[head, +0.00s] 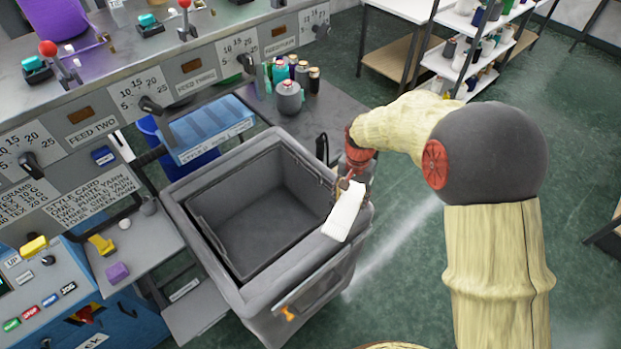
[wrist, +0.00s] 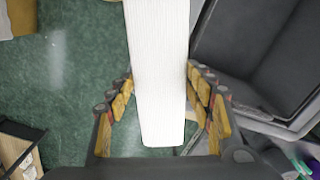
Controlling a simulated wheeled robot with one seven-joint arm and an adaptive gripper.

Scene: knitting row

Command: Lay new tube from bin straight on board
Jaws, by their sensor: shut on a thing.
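My gripper (head: 345,180) is shut on a white tube (head: 346,210), held at the right rim of the grey bin (head: 190,192). In the wrist view the tube (wrist: 160,75) lies lengthwise between the yellow-padded fingers of my gripper (wrist: 160,95), and its near end shows between them. The bin (wrist: 285,50) is at the right there. The part of the bin's inside that shows looks empty. I cannot make out which surface is the board.
A machine panel (head: 130,70) with knobs and levers runs along the left and back. A blue box (head: 212,130) stands behind the bin. Several spools and a grey jar (head: 289,98) stand on a dark table. Green floor (head: 400,250) is open at the right.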

